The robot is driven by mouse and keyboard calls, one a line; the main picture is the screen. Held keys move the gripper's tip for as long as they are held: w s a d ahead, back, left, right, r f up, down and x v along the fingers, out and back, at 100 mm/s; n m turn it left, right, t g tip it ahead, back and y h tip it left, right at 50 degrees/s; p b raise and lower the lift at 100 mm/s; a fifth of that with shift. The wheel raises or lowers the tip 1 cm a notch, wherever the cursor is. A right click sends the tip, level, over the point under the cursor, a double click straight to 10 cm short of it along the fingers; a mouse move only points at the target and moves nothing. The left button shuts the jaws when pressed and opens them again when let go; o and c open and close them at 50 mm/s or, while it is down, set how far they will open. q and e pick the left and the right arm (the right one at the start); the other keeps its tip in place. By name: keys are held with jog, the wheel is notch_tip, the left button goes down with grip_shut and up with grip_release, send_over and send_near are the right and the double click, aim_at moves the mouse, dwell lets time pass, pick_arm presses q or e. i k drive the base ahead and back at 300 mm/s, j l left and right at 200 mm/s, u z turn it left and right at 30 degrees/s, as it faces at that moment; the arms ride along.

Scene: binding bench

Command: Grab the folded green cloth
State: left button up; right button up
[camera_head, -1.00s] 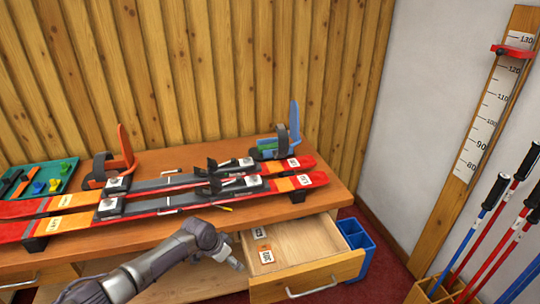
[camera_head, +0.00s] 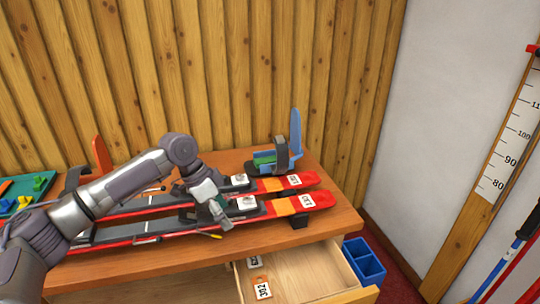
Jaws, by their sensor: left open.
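A small green piece (camera_head: 264,158) shows on the blue boot-shaped device (camera_head: 297,140) at the back right of the bench; it may be the folded green cloth, but it is too small to be sure. A dark strap stands beside it. My left gripper (camera_head: 220,218) is open and points down over the bindings of the skis, in front and to the left of the green piece and apart from it. My right gripper is not in view.
Two red-orange skis (camera_head: 150,236) lie across the wooden bench (camera_head: 335,210). A drawer (camera_head: 305,272) with number tags stands open below. A teal tray (camera_head: 40,205) is at the left, a blue bin (camera_head: 365,262) on the floor at right.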

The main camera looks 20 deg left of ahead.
aim_at(258, 162)
jog(key=i+j, duration=0.2)
jog(key=i, duration=0.3)
jog(key=i+j, duration=0.15)
jog(key=i, duration=0.35)
jog(key=i+j, duration=0.2)
jog(key=i, duration=0.25)
